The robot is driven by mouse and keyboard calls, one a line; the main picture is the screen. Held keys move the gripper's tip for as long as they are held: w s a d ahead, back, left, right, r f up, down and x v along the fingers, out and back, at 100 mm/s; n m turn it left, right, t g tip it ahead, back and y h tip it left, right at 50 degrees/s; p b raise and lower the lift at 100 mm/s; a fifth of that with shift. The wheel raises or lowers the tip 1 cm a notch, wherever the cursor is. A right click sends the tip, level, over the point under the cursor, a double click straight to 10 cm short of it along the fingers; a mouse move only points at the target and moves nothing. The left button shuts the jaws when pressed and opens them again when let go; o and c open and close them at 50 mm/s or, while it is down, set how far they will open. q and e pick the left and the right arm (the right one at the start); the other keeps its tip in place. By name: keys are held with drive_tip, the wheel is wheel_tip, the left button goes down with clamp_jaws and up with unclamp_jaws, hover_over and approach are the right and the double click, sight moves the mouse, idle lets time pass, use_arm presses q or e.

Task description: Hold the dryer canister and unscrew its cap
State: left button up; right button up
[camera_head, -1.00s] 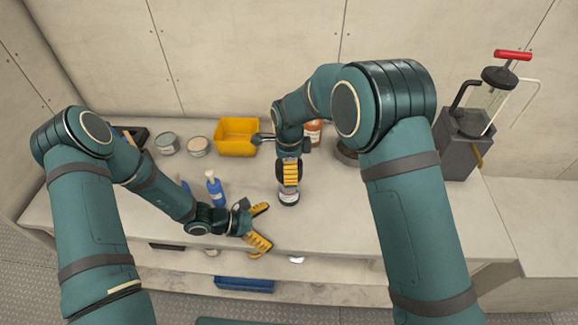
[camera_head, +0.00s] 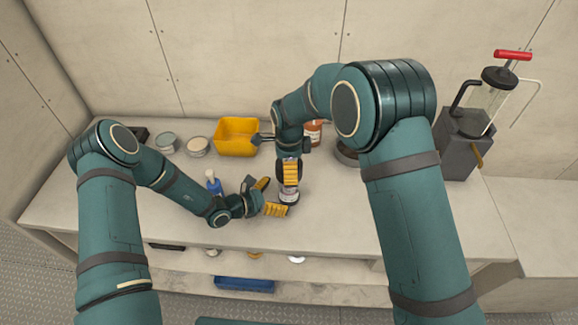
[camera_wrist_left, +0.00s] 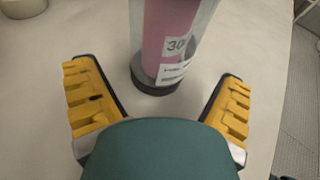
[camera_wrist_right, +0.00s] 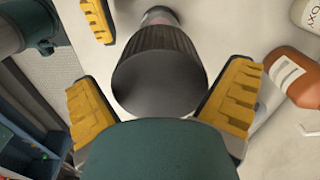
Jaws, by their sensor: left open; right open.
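The dryer canister stands upright on the bench, a clear cylinder with pink contents and a dark base; its body shows in the left wrist view (camera_wrist_left: 172,42). In the head view its lower part (camera_head: 288,196) shows below my right gripper (camera_head: 290,170). Its dark ribbed cap (camera_wrist_right: 160,75) lies between the open fingers of my right gripper (camera_wrist_right: 160,100), which points down from above; gaps remain beside the cap. My left gripper (camera_head: 269,197) is open beside the canister's lower body, its fingers (camera_wrist_left: 155,105) spread to either side, apart from it.
A yellow bin (camera_head: 237,137) and two round tins (camera_head: 197,147) stand at the back left. A blue bottle (camera_head: 214,184) is near my left forearm. An orange bottle (camera_wrist_right: 295,75) stands close to my right gripper. A grey pump unit (camera_head: 462,145) is at right.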

sight(280, 194)
use_arm(q)
drive_tip(key=shift+x, duration=1.7)
drive_tip(key=c, duration=1)
use_arm(e)
drive_tip(key=c, duration=1.2)
use_arm(q)
drive_tip(key=shift+o, duration=1.4)
use_arm(e)
drive_tip(key=shift+o, duration=0.2)
use_arm(q)
drive_tip(key=c, duration=0.6)
